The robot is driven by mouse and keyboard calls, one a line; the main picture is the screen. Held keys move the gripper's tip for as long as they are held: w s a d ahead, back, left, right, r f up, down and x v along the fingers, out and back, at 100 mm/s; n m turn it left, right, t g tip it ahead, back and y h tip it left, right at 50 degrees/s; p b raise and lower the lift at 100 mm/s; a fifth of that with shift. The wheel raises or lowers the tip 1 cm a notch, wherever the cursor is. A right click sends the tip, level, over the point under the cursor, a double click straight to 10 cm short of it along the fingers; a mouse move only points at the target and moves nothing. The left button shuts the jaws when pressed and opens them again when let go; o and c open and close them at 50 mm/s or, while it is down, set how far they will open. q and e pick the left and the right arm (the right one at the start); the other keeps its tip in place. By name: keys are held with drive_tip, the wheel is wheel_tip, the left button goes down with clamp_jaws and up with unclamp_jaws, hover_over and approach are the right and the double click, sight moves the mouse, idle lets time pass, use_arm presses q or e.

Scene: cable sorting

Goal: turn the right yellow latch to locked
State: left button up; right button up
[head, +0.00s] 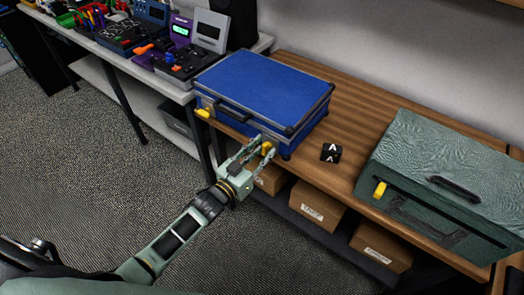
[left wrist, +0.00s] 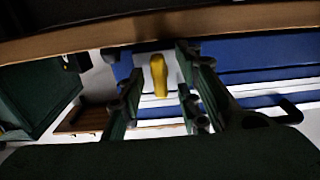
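The blue case (head: 265,85) lies closed on the wooden table, with a dark handle and two yellow latches on its front. The right yellow latch (head: 267,149) is at my left gripper (head: 260,151), which reaches the case's front from the left. In the left wrist view this latch (left wrist: 158,76) stands lengthwise between the two fingers of my left gripper (left wrist: 152,95). The fingers are open, with a visible gap on both sides of it. The left yellow latch (head: 202,113) sticks out near the case's left corner. My right gripper is not in view.
A green case (head: 440,165) with its own yellow latch (head: 380,189) lies at the right of the wooden table (head: 345,185). A black block marked A (head: 331,152) stands between the cases. Cardboard boxes (head: 317,205) sit on the shelf below. Devices crowd the white bench at left.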

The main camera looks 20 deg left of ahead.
use_arm(q)
clamp_jaws()
drive_tip(key=shift+m, duration=0.4)
drive_tip(key=m, duration=0.2)
drive_tip(key=shift+m, duration=0.4)
drive_tip(key=m+b, duration=0.1)
drive_tip(key=m, duration=0.2)
drive_tip(key=shift+d+m, duration=0.1)
drive_tip(key=shift+m, duration=0.3)
drive_tip(key=m+b, duration=0.1)
drive_tip(key=m, duration=0.4)
drive_tip(key=shift+f, duration=0.1)
drive_tip(key=m+b, duration=0.2)
drive_tip(key=m, duration=0.3)
drive_tip(key=shift+m, duration=0.4)
unclamp_jaws()
